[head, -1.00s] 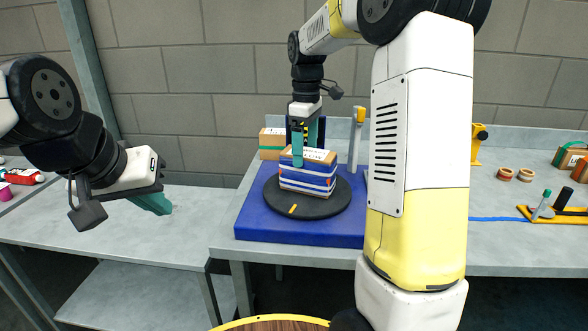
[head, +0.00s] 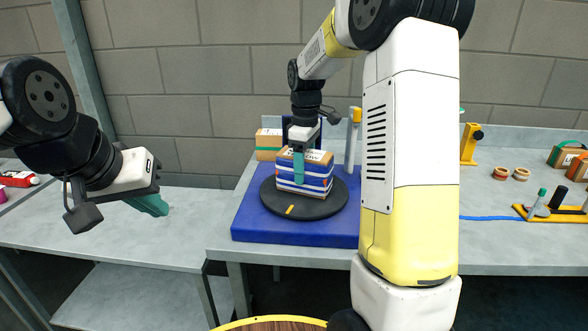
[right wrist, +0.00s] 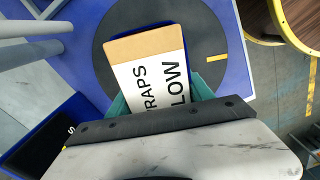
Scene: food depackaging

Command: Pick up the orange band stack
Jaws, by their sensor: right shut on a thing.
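A banded stack (head: 312,184) with blue and white layers, a tan-orange top and a white label sits on the black turntable (head: 335,207). My right gripper (head: 305,158) comes down from above and is shut on this stack, one teal finger on its near side. In the right wrist view the stack's tan and white top (right wrist: 150,60) lies between the teal fingers, and part of its label lettering is hidden by the gripper body. I cannot tell any gap under the stack. My left gripper (head: 150,205) hangs over the left table, away from everything; its fingers overlap in view.
The turntable rests on a blue base (head: 275,228). A cardboard box with a green band (head: 268,145) and a grey post with a yellow top (head: 353,135) stand behind. Orange-brown rings (head: 501,173) and a yellow tool holder (head: 550,214) lie at right. The left table (head: 190,230) is mostly clear.

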